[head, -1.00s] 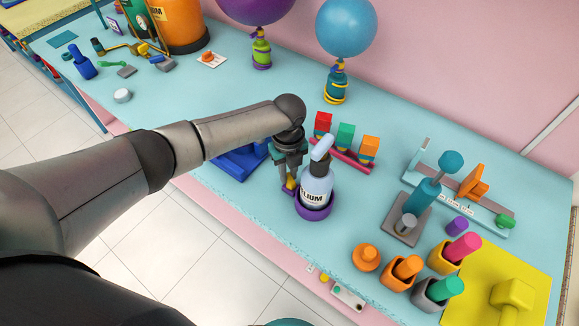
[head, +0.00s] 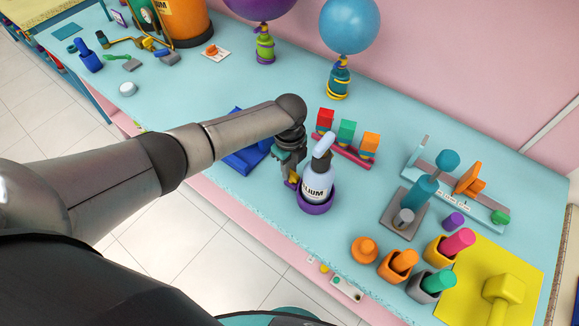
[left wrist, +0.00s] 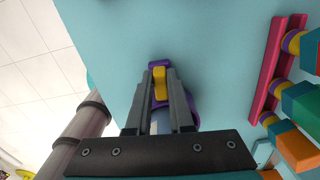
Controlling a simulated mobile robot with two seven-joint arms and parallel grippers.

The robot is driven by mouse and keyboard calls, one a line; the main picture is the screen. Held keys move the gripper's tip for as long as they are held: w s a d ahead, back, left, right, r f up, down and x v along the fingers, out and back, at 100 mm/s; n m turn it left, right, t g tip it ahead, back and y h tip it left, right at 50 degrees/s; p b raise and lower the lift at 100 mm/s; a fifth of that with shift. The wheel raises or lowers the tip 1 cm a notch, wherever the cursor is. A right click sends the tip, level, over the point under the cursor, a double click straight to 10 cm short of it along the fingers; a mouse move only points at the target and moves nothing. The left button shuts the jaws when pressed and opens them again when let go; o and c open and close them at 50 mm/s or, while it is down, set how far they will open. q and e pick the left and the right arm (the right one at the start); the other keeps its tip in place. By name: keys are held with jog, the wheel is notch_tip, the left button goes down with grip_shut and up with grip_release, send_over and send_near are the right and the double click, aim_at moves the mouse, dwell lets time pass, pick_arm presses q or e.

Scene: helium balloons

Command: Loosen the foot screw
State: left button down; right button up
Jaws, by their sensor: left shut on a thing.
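A small white bottle (head: 317,184) lettered "…LIUM", with a dark collar and a pale blue lever (head: 323,145), stands upright in a purple foot (head: 318,208) near the table's front edge. A yellow foot screw (head: 293,178) is at the foot's left side. My left gripper (head: 291,174) points down beside the bottle and is shut on this screw. In the left wrist view the yellow screw (left wrist: 160,84) sits between the two fingers, with the purple foot (left wrist: 192,108) partly hidden behind them. My right gripper is not in view.
A pink rack (head: 350,155) with red, green and orange blocks stands just behind the bottle. A blue object (head: 243,160) lies left of the gripper. Two balloon weights (head: 338,83) stand farther back. Orange and grey holders (head: 392,268) are at front right. The table's front edge is close.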

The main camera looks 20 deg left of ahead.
pick_arm(q)
jog(key=shift+w+a+r, duration=0.1)
jog(key=c, duration=1.1)
grip_release()
notch_tip(320, 180, up, 15)
jog(key=shift+r+p, duration=0.1)
jog(key=shift+p, duration=0.55)
